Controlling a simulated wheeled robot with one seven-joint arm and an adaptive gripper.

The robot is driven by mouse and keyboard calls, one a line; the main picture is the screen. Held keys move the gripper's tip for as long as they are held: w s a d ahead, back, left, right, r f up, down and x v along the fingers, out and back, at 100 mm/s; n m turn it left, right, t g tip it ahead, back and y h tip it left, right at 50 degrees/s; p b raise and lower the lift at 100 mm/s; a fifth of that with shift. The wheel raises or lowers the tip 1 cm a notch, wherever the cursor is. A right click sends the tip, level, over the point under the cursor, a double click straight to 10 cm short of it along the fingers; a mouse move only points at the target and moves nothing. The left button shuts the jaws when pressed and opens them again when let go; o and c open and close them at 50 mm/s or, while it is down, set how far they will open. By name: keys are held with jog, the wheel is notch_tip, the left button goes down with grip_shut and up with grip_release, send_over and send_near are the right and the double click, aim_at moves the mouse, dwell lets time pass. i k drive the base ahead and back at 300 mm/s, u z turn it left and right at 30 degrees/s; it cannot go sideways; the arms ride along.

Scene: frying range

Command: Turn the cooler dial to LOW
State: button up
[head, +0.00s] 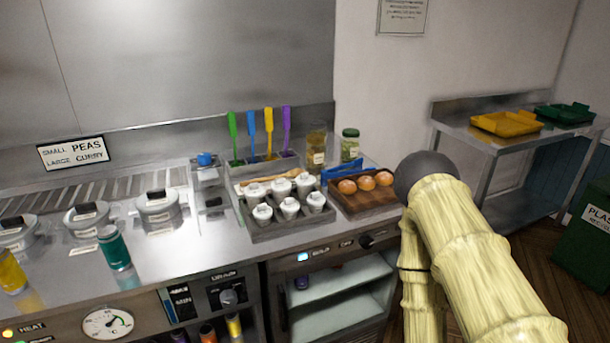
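The black dial (366,241) is on the steel front panel above the open-shelved cooler (340,285), below the right end of the counter. A small lit display (303,257) and short labels sit to its left. The labels are too small to read surely, and I cannot tell where the dial points. My cream-sleeved arm with a dark rounded joint stands just right of the dial and runs out of the bottom of the head view. My gripper does not show.
Above the dial, a wooden tray (345,203) of round brown items and a tray (262,233) of white-topped bottles stand on the counter. A separate DRAIN knob (228,297) and a round gauge (107,322) are further left. A steel side table (470,140) stands at right.

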aim_at(365, 241)
jog(key=u, duration=1.6)
jog(key=k, duration=1.05)
jog(key=z, duration=1.45)
